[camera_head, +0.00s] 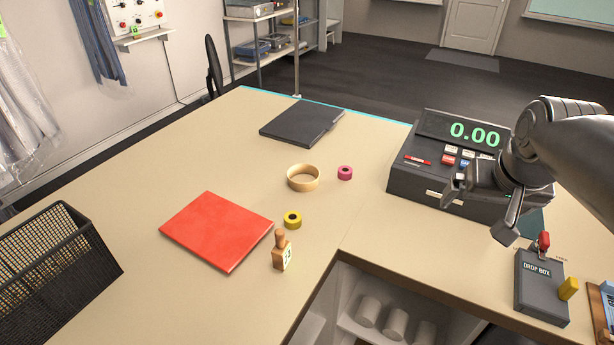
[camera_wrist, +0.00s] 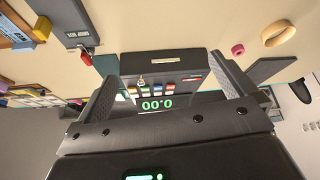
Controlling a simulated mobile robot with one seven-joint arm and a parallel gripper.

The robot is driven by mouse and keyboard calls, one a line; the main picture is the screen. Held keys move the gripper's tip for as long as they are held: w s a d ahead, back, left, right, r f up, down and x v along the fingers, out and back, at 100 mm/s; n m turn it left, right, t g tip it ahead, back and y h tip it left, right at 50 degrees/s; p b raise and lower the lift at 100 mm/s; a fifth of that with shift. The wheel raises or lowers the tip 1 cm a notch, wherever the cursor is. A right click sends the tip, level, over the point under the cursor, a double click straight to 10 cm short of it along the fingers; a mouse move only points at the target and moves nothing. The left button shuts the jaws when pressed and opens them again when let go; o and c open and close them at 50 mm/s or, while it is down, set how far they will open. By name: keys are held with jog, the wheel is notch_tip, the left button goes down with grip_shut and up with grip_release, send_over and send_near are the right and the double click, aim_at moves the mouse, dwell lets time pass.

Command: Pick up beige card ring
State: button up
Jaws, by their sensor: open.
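The beige card ring (camera_head: 303,178) lies flat on the counter, near the middle in the head view. It also shows at the upper right of the wrist view (camera_wrist: 278,30). My gripper (camera_head: 482,212) is open and empty, in front of the cash register at the right of the head view. In the wrist view its two fingers (camera_wrist: 168,85) stand wide apart with the register between and beyond them. The gripper is well to the right of the ring and apart from it.
A pink roll (camera_head: 345,173) lies just right of the ring, a yellow roll (camera_head: 292,220) in front. A wooden stamp (camera_head: 281,251), red folder (camera_head: 217,230), dark folder (camera_head: 302,123) and mesh basket (camera_head: 58,268) share the counter. The cash register (camera_head: 415,185) and drop box (camera_head: 541,287) stand right.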

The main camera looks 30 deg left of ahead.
jog(key=w+a+n, duration=0.2)
jog(key=w+a, duration=0.6)
jog(key=a, duration=0.1)
jog(key=n+g+y, duration=0.2)
jog(key=n, duration=0.2)
send_near(302, 180)
jog(key=x, duration=0.6)
jog(key=shift+a+f, duration=0.1)
jog(key=shift+f, duration=0.05)
jog(key=shift+c, duration=0.2)
jog(key=c, duration=0.7)
